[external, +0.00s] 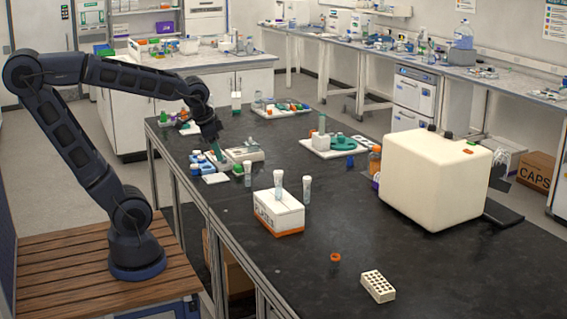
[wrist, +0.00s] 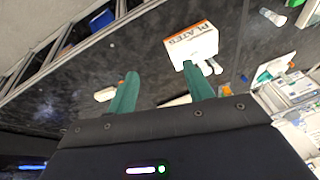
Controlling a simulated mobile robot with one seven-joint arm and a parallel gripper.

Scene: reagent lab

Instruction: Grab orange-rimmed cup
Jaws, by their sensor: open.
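A small orange-rimmed cup (external: 335,257) stands on the black bench near its front, between a white box and a pale rack. In the wrist view, a bit of orange (wrist: 121,82) shows beside the left finger and appears to be this cup, mostly hidden by that finger. My gripper (external: 216,153) is over the left side of the bench, far from the cup, up and to its left in the external view. Its two green fingers (wrist: 160,70) are apart in the wrist view, with nothing held between them.
The white and orange "PLATES" box (external: 279,212) has tubes (external: 307,188) by it; it also shows in the wrist view (wrist: 190,43). The pale rack (external: 378,286) is right of the cup. A large cream machine (external: 435,178) stands behind. Bench around the cup is clear.

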